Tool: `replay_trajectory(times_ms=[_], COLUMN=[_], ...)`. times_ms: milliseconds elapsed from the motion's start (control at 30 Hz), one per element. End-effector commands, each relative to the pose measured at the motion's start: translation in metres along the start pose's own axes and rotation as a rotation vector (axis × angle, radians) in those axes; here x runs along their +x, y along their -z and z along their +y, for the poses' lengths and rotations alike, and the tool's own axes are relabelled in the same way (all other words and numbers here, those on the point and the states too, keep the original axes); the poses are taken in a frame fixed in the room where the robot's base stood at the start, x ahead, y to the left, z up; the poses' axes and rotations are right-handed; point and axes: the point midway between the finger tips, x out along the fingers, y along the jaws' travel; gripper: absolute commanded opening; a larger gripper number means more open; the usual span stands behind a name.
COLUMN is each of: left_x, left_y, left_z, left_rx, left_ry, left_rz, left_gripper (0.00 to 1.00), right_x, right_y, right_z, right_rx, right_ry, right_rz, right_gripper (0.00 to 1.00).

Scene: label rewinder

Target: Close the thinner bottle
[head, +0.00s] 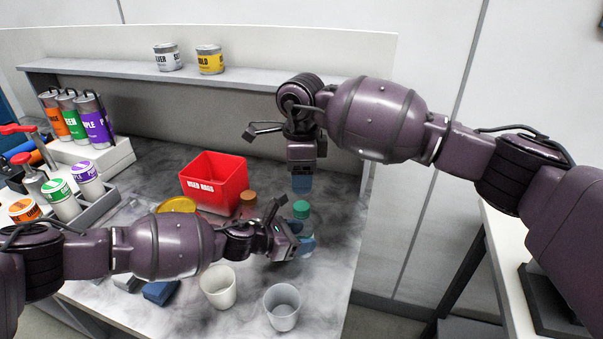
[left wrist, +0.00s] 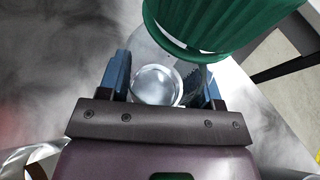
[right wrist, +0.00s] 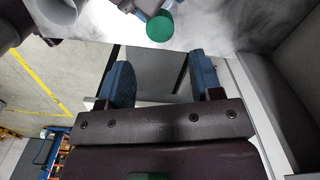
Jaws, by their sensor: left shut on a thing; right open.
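A clear bottle stands upright on the marbled bench under a green cap (head: 300,208). In the left wrist view the clear bottle body (left wrist: 157,84) sits between my left fingers, below the large green cap (left wrist: 215,22). My left gripper (head: 301,244) is shut on this bottle. My right gripper (head: 301,184) points down, open and empty, above the green cap and apart from it. The right wrist view shows the green cap (right wrist: 160,27) beyond the open fingertips. I cannot tell how tightly the cap sits. A brown-capped bottle (head: 248,198) stands to the left, partly hidden by my left gripper.
A red rag bin (head: 214,184) and a yellow round lid (head: 177,205) are behind my left arm. Two cups (head: 218,287) (head: 282,306) stand at the front. Paint tubes (head: 76,120) are at the left. Cans (head: 210,59) sit on the back shelf.

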Motion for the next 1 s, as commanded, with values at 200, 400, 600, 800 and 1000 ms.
replay_trajectory(times_ms=[200, 400, 600, 800, 1000], left_x=[0.000, 0.000, 0.000, 0.000, 0.000], left_y=[0.000, 0.000, 0.000, 0.000, 0.000], left_z=[0.000, 0.000, 0.000, 0.000, 0.000], left_rx=[0.000, 0.000, 0.000, 0.000, 0.000], left_ry=[0.000, 0.000, 0.000, 0.000, 0.000], left_rz=[0.000, 0.000, 0.000, 0.000, 0.000], left_gripper=[0.00, 0.00, 0.00, 0.00, 0.00], right_x=[0.000, 0.000, 0.005, 0.028, 0.056], right_y=[0.000, 0.000, 0.000, 0.000, 0.000], right_z=[0.000, 0.000, 0.000, 0.001, 0.001], right_rx=[-0.061, -0.062, -0.060, -0.059, -0.059], right_ry=[0.000, 0.000, -0.001, -0.004, -0.002], right_rz=[0.000, 0.000, 0.000, 0.001, 0.001], right_gripper=[0.59, 0.59, 0.59, 0.59, 0.59])
